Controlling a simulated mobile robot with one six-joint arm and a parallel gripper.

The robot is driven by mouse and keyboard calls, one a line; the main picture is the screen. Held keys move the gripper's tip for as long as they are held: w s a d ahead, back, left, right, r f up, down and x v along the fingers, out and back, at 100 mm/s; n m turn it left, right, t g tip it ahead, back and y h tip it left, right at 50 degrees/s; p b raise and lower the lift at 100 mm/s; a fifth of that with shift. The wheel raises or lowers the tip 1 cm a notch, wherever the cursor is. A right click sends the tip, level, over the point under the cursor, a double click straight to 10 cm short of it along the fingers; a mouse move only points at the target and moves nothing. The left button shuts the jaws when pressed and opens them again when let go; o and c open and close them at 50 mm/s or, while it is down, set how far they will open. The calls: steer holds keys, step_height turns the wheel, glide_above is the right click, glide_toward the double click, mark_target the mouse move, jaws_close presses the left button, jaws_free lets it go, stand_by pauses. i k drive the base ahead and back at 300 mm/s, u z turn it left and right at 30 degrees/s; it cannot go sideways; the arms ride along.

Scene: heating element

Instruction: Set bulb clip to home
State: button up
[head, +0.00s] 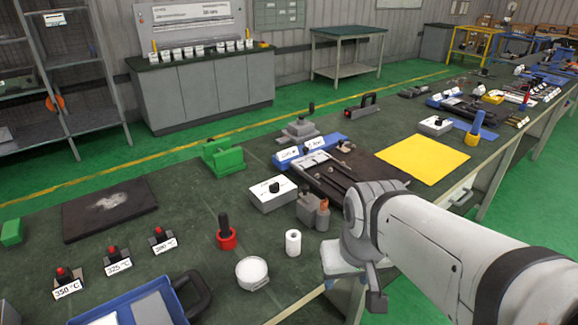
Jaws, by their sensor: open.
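I cannot pick out the bulb clip or its home for certain in the head view. A blue holder (330,142) with two white labels sits mid-bench, with dark rails (322,178) running from it toward my arm. Small metal pieces (345,147) lie beside it, too small to identify. My gripper (358,280) hangs over the bench's front edge, at the end of my white arm. It is open, and nothing shows between its fingers. My wrist hides the bench behind it, including the near end of the rails.
Near my gripper stand a white roll (292,242), a white tub (252,272), a red-based tool (226,238) and grey bottles (313,212). A white box with a black knob (272,193) stands behind them. A yellow mat (423,160) lies flat and empty to the right.

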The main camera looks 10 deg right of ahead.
mark_target(305, 189)
steer(key=k, duration=1.25)
steer(key=z, duration=0.35)
steer(key=i, duration=1.85)
steer(key=u, duration=0.75)
